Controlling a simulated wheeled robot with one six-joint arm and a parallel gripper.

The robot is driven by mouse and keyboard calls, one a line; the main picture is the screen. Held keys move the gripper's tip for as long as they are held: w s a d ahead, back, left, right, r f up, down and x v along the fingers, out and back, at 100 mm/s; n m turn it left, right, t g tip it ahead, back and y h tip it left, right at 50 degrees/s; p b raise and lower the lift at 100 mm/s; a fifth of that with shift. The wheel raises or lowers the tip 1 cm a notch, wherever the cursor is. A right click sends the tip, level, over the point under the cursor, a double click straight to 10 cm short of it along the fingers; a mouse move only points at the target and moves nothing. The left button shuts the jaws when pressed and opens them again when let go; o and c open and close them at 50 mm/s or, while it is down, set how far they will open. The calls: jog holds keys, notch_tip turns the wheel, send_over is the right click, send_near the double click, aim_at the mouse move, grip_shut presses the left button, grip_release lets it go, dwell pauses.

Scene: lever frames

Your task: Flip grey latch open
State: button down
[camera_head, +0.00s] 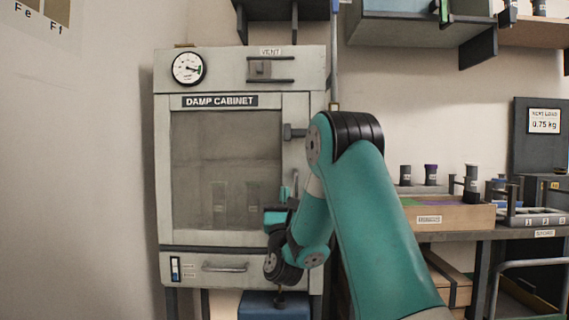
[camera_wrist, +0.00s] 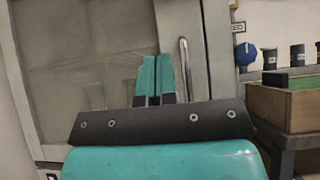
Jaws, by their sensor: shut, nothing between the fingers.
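The damp cabinet (camera_head: 240,240) is pale grey with a windowed door (camera_head: 225,165). A dark grey latch (camera_head: 294,131) sits at the door's upper right edge, partly beside my arm. A slim upright metal handle (camera_wrist: 184,65) is on the right door frame; it also shows in the head view (camera_head: 296,183). My gripper (camera_head: 286,192) is in front of the lower right of the door, below the dark latch. In the wrist view my gripper's teal fingers (camera_wrist: 156,76) are together and empty, pointing up just left of the handle. I cannot tell whether they touch anything.
A round gauge (camera_head: 188,68) and a vent slide (camera_head: 260,69) are on the cabinet's top. A drawer with a handle (camera_head: 225,267) lies below the door. To the right, a bench holds a wooden box (camera_head: 455,215) and dark-capped vials. Shelves (camera_head: 420,30) hang above.

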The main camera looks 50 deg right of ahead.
jog(key=p+x, duration=0.3)
jog(key=x, duration=0.2)
jog(key=p+x, duration=0.2)
jog(key=x, duration=0.4)
jog(key=shift+s+a+r+p, duration=0.1)
jog(key=shift+a+r+p, duration=0.15)
jog(key=shift+p, duration=0.15)
notch_tip(320, 180, up, 2)
jog(key=shift+s+a+r+p, duration=0.1)
jog(key=shift+p, duration=0.6)
jog(key=shift+r, duration=0.35)
jog(key=shift+a, duration=0.1)
